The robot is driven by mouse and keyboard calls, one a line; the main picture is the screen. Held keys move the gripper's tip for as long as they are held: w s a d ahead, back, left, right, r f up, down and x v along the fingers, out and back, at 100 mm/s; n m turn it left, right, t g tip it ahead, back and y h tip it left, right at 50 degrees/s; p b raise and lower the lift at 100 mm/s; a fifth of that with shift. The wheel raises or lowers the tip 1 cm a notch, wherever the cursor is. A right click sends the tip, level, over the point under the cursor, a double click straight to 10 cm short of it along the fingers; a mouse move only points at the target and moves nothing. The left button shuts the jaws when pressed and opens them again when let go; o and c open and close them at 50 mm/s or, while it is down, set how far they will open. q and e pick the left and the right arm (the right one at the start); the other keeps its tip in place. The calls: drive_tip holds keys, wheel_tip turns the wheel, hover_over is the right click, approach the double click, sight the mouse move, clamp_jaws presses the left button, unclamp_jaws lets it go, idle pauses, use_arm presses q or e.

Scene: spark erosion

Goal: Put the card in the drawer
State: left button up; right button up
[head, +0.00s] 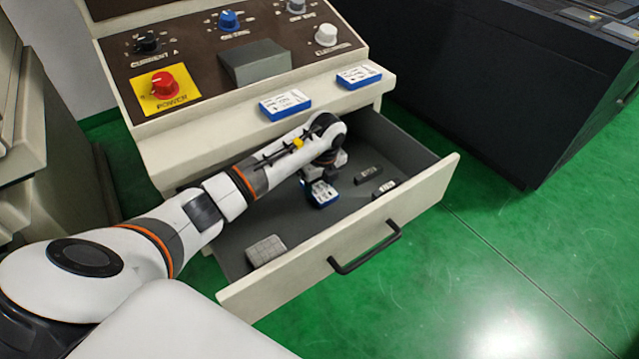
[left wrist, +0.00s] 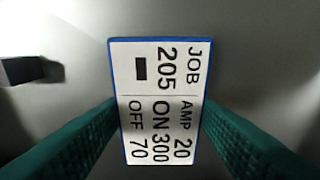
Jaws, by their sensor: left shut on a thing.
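The card (head: 321,193) is a small blue-edged block with a white printed face, seen in the head view inside the open drawer (head: 294,282). In the left wrist view the card (left wrist: 156,100) reads JOB 205, AMP 20, ON 300, OFF 70. My left gripper (left wrist: 160,135) is shut on the card, with a green finger pad on each side of it. In the head view my left gripper (head: 320,180) reaches down over the drawer and its fingers are mostly hidden. I cannot tell whether the card touches the drawer floor. My right gripper is not in view.
Two similar blue cards (head: 285,104) (head: 358,76) lie on the ledge above the drawer. A black handle (head: 365,248) juts from the drawer front.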

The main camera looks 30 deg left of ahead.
sight(323, 192)
use_arm(q)
drive_tip(key=o, duration=1)
drive_tip(key=shift+f, duration=0.1)
drive_tip(key=shift+r, duration=0.4)
drive_tip(key=r, duration=0.3)
drive_tip(key=d+r, duration=0.1)
drive_tip(key=r, duration=0.7)
drive_tip(key=shift+s+d+r, duration=0.15)
drive_tip(key=shift+s+r, duration=0.05)
drive_tip(key=shift+s, duration=0.1)
